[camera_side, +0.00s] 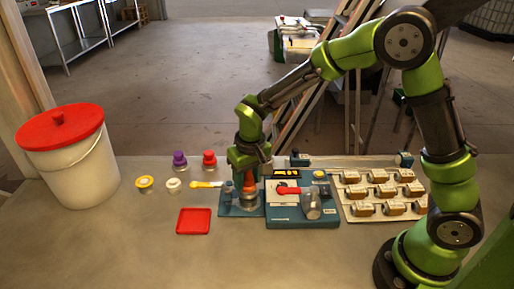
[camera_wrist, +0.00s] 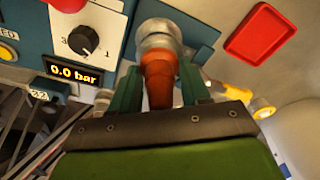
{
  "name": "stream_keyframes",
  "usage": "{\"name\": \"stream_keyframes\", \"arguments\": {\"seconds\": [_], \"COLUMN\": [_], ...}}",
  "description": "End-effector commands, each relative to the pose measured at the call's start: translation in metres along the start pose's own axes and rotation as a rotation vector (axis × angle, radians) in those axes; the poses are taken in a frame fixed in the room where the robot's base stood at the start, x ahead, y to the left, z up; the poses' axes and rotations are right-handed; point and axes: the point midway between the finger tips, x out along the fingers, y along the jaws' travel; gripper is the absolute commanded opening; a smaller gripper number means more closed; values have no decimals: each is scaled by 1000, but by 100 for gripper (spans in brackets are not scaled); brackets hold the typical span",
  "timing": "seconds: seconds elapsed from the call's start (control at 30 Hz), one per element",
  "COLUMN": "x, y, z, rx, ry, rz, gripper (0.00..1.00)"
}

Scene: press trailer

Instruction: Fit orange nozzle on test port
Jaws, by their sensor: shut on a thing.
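The orange nozzle (camera_wrist: 159,82) is between the two green fingers of my gripper (camera_wrist: 158,68) in the wrist view. It lines up with a grey metal test port (camera_wrist: 157,32) just beyond it. In the side view my gripper (camera_side: 249,176) points down over the left end of the blue rig, shut on the orange nozzle (camera_side: 250,187). The nozzle's lower end is at the top of the port (camera_side: 249,203). I cannot tell whether it is seated on the port or just above it.
The blue panel (camera_side: 300,217) has a red lever (camera_side: 289,190) and a display (camera_wrist: 74,74) reading 0.0 bar. A yellow-handled part (camera_side: 206,184) lies left of the port. A red tray (camera_side: 194,221), purple and red knobs, a lidded bucket (camera_side: 75,165) and a parts tray (camera_side: 362,215) stand around.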

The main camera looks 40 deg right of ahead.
Motion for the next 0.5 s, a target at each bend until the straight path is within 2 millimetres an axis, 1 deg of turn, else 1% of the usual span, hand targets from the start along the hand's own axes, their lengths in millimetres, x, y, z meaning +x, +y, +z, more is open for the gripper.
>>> {"name": "stream_keyframes", "arguments": {"seconds": [0.5], "x": [3], "y": [0], "z": [0], "rx": [0], "ry": [0], "rz": [0], "gripper": [12]}}
